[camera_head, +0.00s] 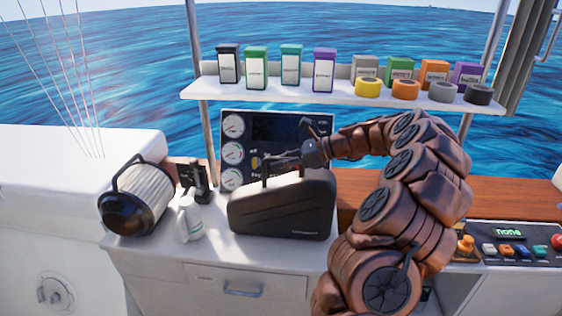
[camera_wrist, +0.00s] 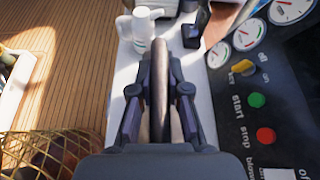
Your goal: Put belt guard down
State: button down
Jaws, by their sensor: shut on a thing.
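The belt guard, which I take to be the dark box-like cover with a top handle (camera_head: 282,208), is upright at the middle of the white counter in the head view. Its bottom is at or very near the counter; I cannot tell if it bears on it. My gripper (camera_head: 285,165) is at its handle from above, on the right side. In the wrist view my gripper (camera_wrist: 161,68) is shut around a dark brownish bar, the handle (camera_wrist: 162,100). The lower part of the guard is hidden there by the gripper's body.
Behind is a gauge panel (camera_head: 235,152); above is a shelf (camera_head: 330,90) of boxes and tape rolls. A button console (camera_head: 510,242) is at right. The counter's front edge is close.

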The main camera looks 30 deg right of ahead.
jog(key=c, duration=1.1)
grip_release()
jog(key=shift+c, duration=0.2)
jog(key=b+v, duration=0.2)
jog(key=v, duration=1)
jog(key=shift+r, duration=0.15)
jog(key=s+a+n+g, duration=0.2)
jog(key=a+n+g, duration=0.55)
jog(key=a, duration=1.65)
jog(key=s+a+f+n+g+h, duration=0.2)
jog(key=s+a+f+n+h, duration=0.15)
jog(key=s+a+n, duration=0.6)
jog(key=s+f+n+h, duration=0.3)
jog(key=s+f+n, duration=0.1)
jog(key=s, duration=0.5)
jog(key=s+d+f+n+g+h, duration=0.1)
jog(key=s+f+n+h, duration=0.2)
jog(key=s, duration=0.6)
notch_tip(320, 180, down, 2)
jog(key=shift+s+d+n, duration=0.15)
jog(key=shift+s+n, duration=0.2)
jog(key=shift+n, duration=0.35)
